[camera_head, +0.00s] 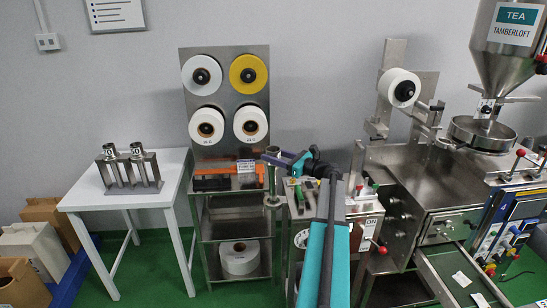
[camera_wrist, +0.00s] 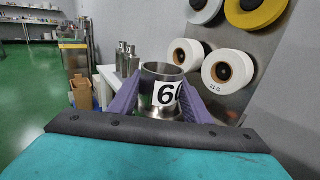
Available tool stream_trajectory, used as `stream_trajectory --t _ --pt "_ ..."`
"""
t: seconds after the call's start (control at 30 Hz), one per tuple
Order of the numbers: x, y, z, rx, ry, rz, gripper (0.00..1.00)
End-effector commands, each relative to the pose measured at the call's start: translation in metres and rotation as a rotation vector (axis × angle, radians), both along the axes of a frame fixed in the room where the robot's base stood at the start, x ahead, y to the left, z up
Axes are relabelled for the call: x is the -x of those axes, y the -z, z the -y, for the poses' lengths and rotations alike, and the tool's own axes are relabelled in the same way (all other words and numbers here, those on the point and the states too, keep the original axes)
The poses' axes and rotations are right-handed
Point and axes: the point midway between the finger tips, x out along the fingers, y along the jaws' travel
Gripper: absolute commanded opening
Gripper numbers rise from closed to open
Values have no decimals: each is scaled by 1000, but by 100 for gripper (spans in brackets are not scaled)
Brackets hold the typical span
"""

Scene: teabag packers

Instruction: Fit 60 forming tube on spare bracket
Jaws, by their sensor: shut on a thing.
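The forming tube, a shiny steel cylinder with a flared top and a white label reading 6 and a partly hidden second digit, shows in the wrist view (camera_wrist: 162,72). My gripper (camera_wrist: 160,98) has its purple fingers shut on it, one on each side. In the head view the tube (camera_head: 272,153) stands upright beside the right edge of the roll stand, with my gripper (camera_head: 283,160) reaching it from the right. A metal piece (camera_head: 272,200) shows at its lower end; I cannot tell whether this is the spare bracket or part of the tube.
A steel rack (camera_head: 130,187) with two labelled tubes stands on the white table (camera_head: 82,203) at left. The roll stand (camera_head: 225,64) rises behind my gripper. A cabinet with tools (camera_head: 305,230) is beneath my arm. The packing machine (camera_head: 435,180) stands right.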

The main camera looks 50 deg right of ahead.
Motion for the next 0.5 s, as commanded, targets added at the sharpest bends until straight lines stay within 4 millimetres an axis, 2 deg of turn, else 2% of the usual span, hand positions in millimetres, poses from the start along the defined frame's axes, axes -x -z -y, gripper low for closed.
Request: stream_trajectory --t 0.5 --pt "0 -15 0 1 0 2 0"
